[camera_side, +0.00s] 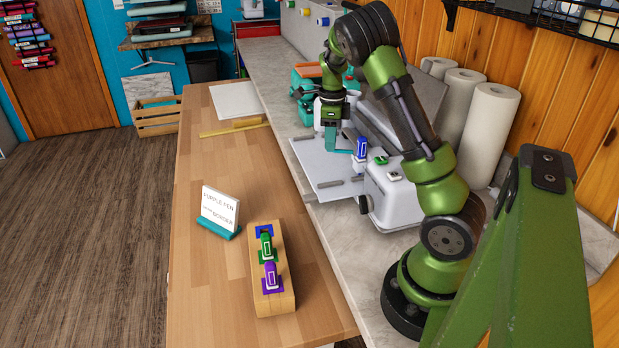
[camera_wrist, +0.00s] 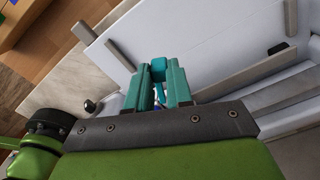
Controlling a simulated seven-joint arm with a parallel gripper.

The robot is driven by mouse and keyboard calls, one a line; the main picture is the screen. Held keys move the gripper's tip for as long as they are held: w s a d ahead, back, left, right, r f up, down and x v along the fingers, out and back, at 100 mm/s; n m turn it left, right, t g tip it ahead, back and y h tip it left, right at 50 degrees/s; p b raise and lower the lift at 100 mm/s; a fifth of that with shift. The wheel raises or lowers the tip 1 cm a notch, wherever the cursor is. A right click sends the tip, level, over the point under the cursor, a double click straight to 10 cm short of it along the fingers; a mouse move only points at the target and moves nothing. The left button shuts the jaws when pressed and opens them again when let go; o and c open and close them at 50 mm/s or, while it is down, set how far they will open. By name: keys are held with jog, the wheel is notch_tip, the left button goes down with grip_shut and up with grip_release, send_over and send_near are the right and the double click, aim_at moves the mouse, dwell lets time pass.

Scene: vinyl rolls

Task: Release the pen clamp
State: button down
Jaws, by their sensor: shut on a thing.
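My gripper (camera_side: 331,142) is over the white cutting machine (camera_side: 395,200) in the side view. In the wrist view its two teal fingers (camera_wrist: 160,80) are closed around a small teal piece (camera_wrist: 158,64), which seems to be the pen clamp. A blue pen (camera_side: 362,148) stands upright at the machine, just right of my gripper in the side view. A wooden pen block (camera_side: 274,302) on the table holds a green pen (camera_side: 266,245) and a purple pen (camera_side: 271,274); its blue-marked slot (camera_side: 264,231) looks empty. Fingers hide most of the clamp.
A sign (camera_side: 220,208) with the words "purple pen" and "border" stands left of the block. White paper rolls (camera_side: 488,125) stand against the wooden wall. A yellow ruler (camera_side: 235,129) lies at the table's far end.

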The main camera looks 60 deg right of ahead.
jog(key=shift+d, duration=0.1)
jog(key=c, duration=1)
grip_release()
notch_tip(320, 180, up, 17)
